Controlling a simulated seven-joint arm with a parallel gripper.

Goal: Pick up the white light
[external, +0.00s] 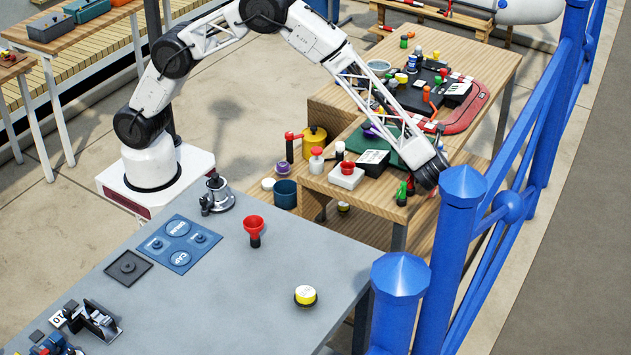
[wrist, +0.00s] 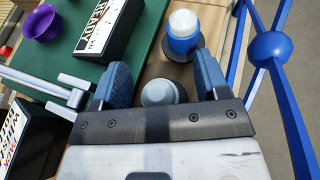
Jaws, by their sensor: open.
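My gripper (wrist: 161,78) is open in the wrist view, with its two blue finger pads apart. A pale grey-white round-topped piece (wrist: 160,92) sits between the pads, close to the palm; its lower part is partly hidden. A blue cylinder with a white domed top (wrist: 184,28) stands beyond the fingertips on a dark round base. Both have pale tops, and I cannot tell for certain which is the white light. In the external view my gripper (external: 431,176) is low at the right edge of the wooden table and hides what is under it.
A green mat (wrist: 125,62) bears a black box marked READY (wrist: 108,27) and a purple cup (wrist: 41,24). Blue railings (wrist: 270,47) run close on the right. The grey table (external: 190,300) has free room.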

